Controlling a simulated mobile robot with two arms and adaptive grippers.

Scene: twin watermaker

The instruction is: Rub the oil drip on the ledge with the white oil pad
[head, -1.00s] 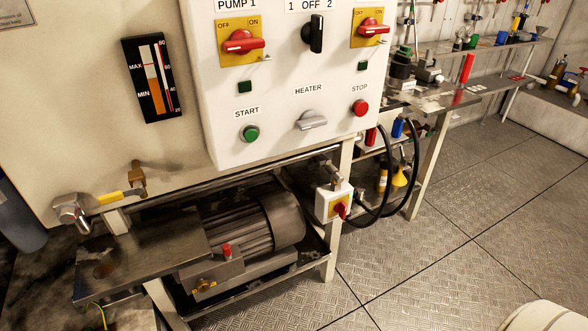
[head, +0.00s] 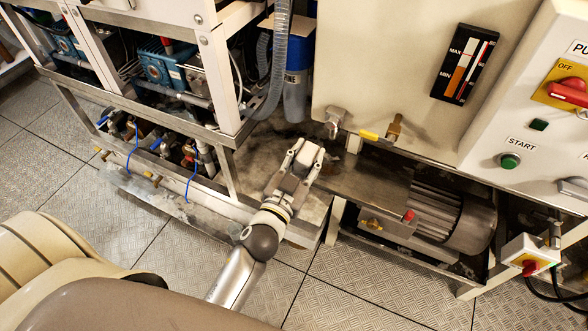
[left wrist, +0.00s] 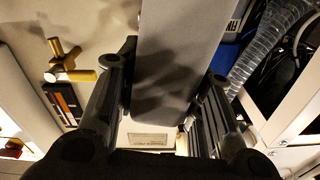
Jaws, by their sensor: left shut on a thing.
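My left gripper (head: 299,160) reaches in from below in the head view. It is shut on the white oil pad (head: 309,153), a small pale block between its fingers. In the left wrist view the pad (left wrist: 180,50) is a large grey-white block between both dark fingers. The metal ledge (head: 365,187) lies just right of the gripper, and its left end is partly behind the gripper. I cannot tell whether the pad touches the ledge. The oil drip does not show now; the gripper may hide it. My right gripper is not in view.
A tap with a yellow handle (head: 369,135) and a brass valve (head: 394,127) stick out above the ledge. A motor (head: 445,215) sits right of it. A clear ribbed hose (head: 279,62) and a blue cylinder (head: 296,85) stand behind the gripper. White-framed racks stand at left.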

